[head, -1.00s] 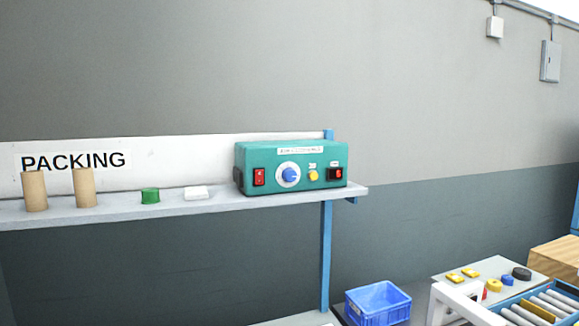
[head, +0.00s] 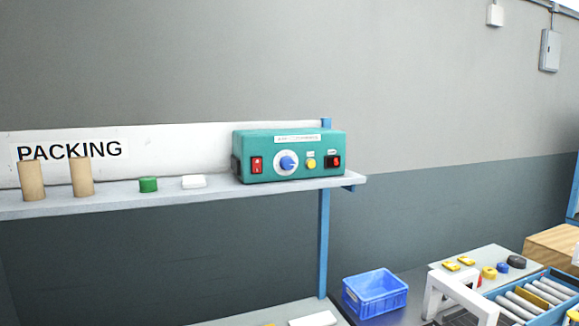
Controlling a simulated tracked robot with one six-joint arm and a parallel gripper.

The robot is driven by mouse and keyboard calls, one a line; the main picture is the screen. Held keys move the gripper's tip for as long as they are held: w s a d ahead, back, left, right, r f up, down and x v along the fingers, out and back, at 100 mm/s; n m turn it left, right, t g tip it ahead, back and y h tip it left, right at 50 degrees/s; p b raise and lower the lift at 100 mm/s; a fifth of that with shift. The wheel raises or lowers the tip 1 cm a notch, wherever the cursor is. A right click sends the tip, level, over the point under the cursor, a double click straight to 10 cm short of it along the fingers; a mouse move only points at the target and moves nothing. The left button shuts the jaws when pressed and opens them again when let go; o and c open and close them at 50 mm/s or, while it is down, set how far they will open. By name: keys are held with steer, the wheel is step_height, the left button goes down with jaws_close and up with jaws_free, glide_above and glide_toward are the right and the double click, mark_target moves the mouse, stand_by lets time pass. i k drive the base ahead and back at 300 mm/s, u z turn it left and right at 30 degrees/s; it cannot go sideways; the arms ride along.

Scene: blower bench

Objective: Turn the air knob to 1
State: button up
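A teal blower box (head: 290,155) stands at the right end of the shelf in the head view. The air knob (head: 287,162) is blue on a white round dial in the box's front face. Its pointer mark and the dial's numbers are too small to read. A red rocker switch (head: 257,165) is left of the knob. A yellow button (head: 311,163) and a small dark panel with a red mark (head: 333,161) are to its right. My gripper is not in view.
The grey shelf (head: 110,202) also holds two cardboard tubes (head: 31,181), a green roll (head: 148,184) and a white block (head: 193,181). A blue post (head: 323,240) supports it. A blue crate (head: 375,293) and a roller conveyor (head: 530,297) are lower right.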

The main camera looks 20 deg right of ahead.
mark_target(287, 163)
steer(key=u, duration=0.7)
steer(key=k, duration=1.15)
steer(key=z, duration=0.75)
steer(key=i, duration=1)
